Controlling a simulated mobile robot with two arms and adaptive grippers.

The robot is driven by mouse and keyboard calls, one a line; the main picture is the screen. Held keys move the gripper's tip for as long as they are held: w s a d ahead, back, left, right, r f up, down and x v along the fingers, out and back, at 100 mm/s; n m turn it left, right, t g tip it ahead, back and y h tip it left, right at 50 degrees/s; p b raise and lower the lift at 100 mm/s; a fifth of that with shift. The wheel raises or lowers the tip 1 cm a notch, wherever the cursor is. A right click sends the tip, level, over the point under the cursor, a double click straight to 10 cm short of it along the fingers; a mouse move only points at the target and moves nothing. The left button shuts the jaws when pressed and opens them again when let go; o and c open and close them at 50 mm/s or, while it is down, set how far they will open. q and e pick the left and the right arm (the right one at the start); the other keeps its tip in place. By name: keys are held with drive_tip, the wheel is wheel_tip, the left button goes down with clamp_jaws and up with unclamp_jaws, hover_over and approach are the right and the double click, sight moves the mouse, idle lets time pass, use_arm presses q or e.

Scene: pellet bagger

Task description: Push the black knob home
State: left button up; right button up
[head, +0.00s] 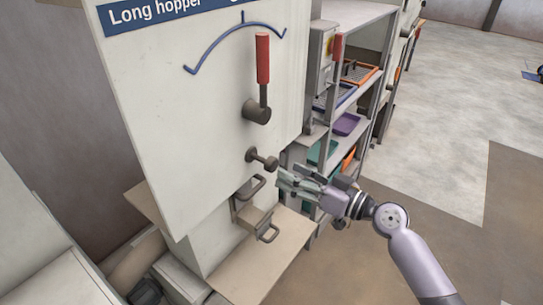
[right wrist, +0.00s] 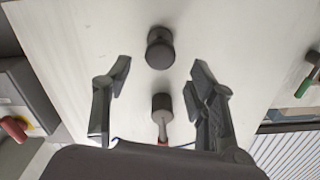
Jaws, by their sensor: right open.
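The black knob (head: 263,160) is a dark round knob on a short stem. It stands out from the pale front panel (head: 188,120) of the machine, below the lever. In the right wrist view the knob (right wrist: 160,48) shows nearly end-on, ahead of the gap between the fingers. My right gripper (head: 284,180) is just right of and slightly below the knob in the head view, apart from it. It is open and empty, and its fingertips (right wrist: 161,72) stand wide in the right wrist view. My left gripper is not in view.
A red-handled lever (head: 263,62) on a dark hub is above the knob; its hub (right wrist: 162,103) also shows in the right wrist view. Below are a metal handle (head: 268,232) and a pale shelf (head: 262,262). Shelving with trays (head: 347,124) stands behind; floor at right is open.

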sight(275, 166)
drive_tip(key=p+x, duration=0.1)
drive_tip(key=x, duration=0.5)
drive_tip(key=shift+d+p, duration=0.1)
drive_tip(key=shift+p, duration=0.2)
drive_tip(key=shift+w+a, duration=0.25)
drive_tip(key=shift+a, duration=0.15)
drive_tip(key=shift+c, duration=0.6)
clamp_jaws()
